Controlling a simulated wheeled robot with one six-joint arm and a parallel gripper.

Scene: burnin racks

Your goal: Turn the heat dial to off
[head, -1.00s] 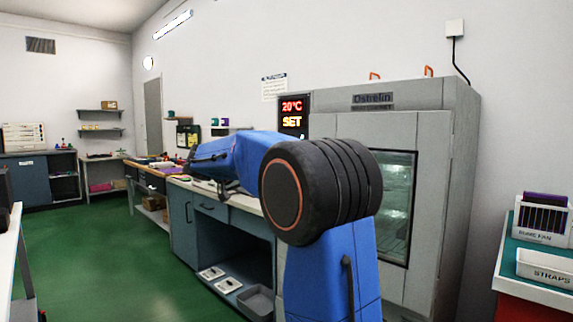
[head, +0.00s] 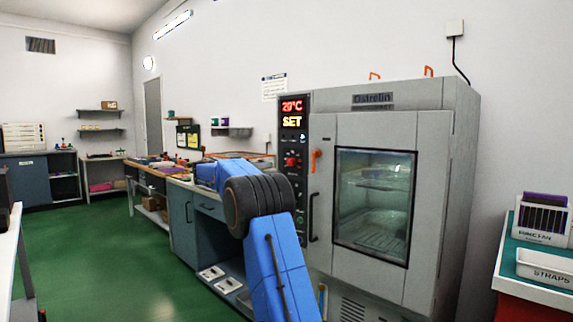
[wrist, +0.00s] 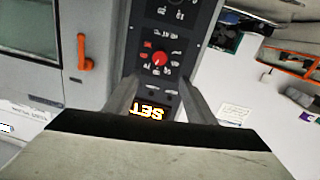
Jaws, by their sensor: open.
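The red heat dial (head: 291,161) is a small round knob on the black control panel (head: 293,130) at the left of the grey oven's front. In the wrist view, which is upside down, the dial (wrist: 158,58) shows with white markings around it. A lit SET display (wrist: 148,113) shows there between the fingers. My gripper (wrist: 158,80) is open and empty. Its two fingers point at the panel on either side of the dial, apart from it as far as I can tell. In the head view the gripper is hidden by my arm.
The oven (head: 375,210) has a glass door with an orange latch (head: 315,160) right of the dial, also in the wrist view (wrist: 83,52). A workbench (head: 209,205) stands left of the oven. A red cart (head: 530,285) stands at right. Green floor is clear at left.

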